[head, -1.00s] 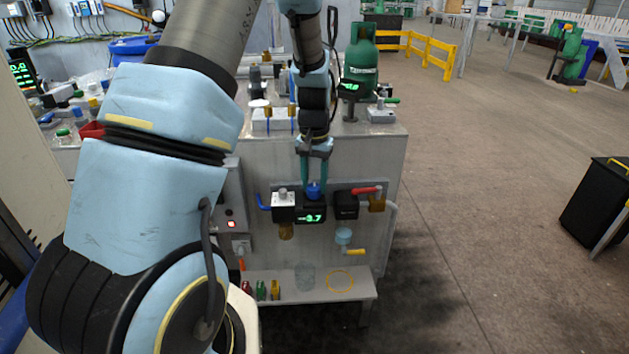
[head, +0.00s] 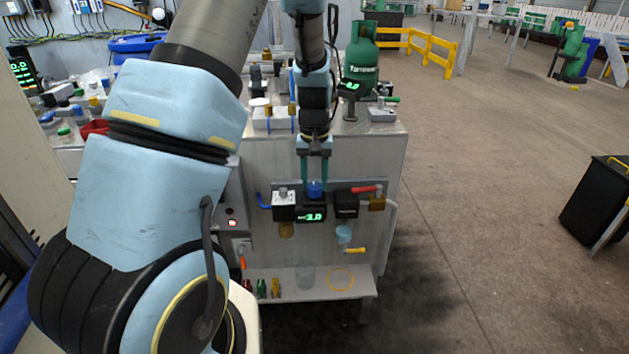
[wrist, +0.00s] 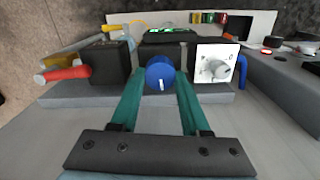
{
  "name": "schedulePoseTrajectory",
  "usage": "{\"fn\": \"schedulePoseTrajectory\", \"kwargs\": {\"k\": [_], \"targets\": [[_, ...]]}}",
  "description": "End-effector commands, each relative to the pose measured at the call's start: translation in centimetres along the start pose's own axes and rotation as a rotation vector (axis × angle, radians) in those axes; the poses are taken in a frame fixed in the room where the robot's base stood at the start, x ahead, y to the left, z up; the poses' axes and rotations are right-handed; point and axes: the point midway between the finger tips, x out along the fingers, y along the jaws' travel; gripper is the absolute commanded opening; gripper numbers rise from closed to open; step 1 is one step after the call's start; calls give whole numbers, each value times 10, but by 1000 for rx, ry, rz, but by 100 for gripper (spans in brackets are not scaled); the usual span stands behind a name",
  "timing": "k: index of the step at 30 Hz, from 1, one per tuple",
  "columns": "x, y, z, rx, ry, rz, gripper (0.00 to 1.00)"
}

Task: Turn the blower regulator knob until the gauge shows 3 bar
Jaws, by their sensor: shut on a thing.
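The blue regulator knob (wrist: 160,77) sits on top of the black regulator block on the panel, and a white mark shows on it. The knob also shows in the head view (head: 314,188). My gripper (wrist: 159,85) has its two teal fingers closed on either side of the knob. In the head view my gripper (head: 314,180) reaches down to it from above. The green digital gauge (head: 312,217) below the knob appears to read 3.0. In the wrist view the gauge is seen only edge-on and cannot be read.
A white block with a grey dial (wrist: 215,68) and a blue lever (head: 264,202) stand left of the knob in the head view. A black block (head: 346,203) and a red-handled valve (head: 365,189) are on its right. A shelf (head: 320,292) juts out below.

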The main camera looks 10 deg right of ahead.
Motion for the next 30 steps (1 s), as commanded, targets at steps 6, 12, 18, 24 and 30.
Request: {"fn": "schedulePoseTrajectory", "kwargs": {"k": [6, 12, 18, 24, 30], "targets": [[0, 0, -1, 1, 2, 1, 66], [0, 0, 0, 1, 1, 0, 76], [-3, 0, 0, 1, 1, 0, 76], [-29, 1, -1, 2, 6, 2, 76], [-70, 0, -1, 1, 6, 2, 76]]}}
